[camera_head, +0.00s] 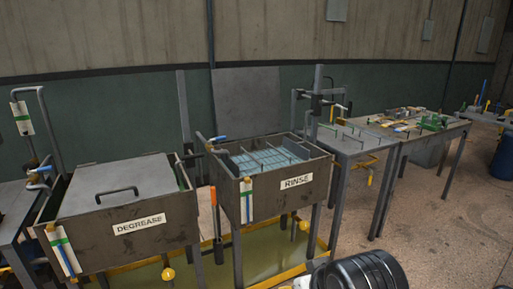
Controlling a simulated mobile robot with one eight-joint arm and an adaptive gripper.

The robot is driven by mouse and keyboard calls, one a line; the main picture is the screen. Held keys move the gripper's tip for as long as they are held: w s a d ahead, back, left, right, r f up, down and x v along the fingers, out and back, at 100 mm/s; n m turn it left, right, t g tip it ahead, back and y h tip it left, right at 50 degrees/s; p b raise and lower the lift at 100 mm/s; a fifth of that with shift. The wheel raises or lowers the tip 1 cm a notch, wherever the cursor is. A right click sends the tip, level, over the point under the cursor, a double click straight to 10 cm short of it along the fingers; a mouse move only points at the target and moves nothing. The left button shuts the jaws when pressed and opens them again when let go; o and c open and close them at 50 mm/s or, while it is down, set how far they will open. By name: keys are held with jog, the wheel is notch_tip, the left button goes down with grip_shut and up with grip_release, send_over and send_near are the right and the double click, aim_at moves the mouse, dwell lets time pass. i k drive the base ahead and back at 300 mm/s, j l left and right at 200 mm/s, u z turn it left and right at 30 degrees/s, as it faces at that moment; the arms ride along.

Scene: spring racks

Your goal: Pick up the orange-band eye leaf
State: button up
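I cannot make out the orange-band eye leaf in the head view. Small tan, orange and green pieces lie on the far worktable (408,135), but they are too small to tell apart. Several thin green-tipped rods stick up around the nearer grey table (346,148). My gripper is not in view, so I cannot tell its state.
A lidded tank marked DEGREASE (137,224) stands at left. An open tank marked RINSE (296,182) holds pale blue water under a rack (265,157). A yellow-edged tray (262,253) lies beneath the tanks. A blue drum (503,160) stands far right. The speckled floor at right is open.

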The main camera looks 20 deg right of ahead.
aim_at(387, 112)
jog(key=i+l+z, duration=1.45)
jog(key=i+z, duration=0.35)
jog(key=i+u, duration=0.15)
jog(key=i, duration=0.35)
jog(key=i+l+u, duration=0.2)
jog(key=i, duration=0.3)
jog(key=i+l+u, duration=0.15)
jog(key=i, duration=0.35)
jog(key=i+l+u, duration=0.2)
jog(key=i, duration=0.3)
